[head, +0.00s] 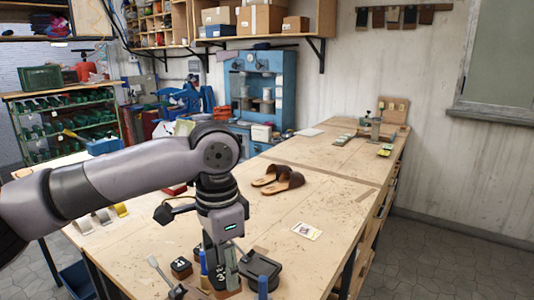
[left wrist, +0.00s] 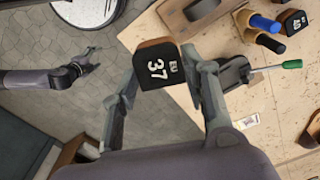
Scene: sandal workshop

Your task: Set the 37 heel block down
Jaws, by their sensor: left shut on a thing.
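The 37 heel block (left wrist: 157,68), black with a white "37" and a brown edge, sits between the two fingers of my left gripper (left wrist: 161,92) in the left wrist view. The gripper is shut on it. In the head view my left gripper (head: 221,268) points down at the near edge of the workbench (head: 330,190), and the block (head: 228,292) shows partly below its fingers. I cannot tell whether the block touches the bench. My right gripper (left wrist: 92,54) shows small over the floor in the left wrist view; its jaw state is unclear.
Another dark heel block (head: 181,267) stands left of my left gripper. A dark tool (head: 262,268) and blue-handled tools crowd its right. Brown sandals (head: 278,180) and a small card (head: 307,230) lie farther back. The bench between them is mostly clear.

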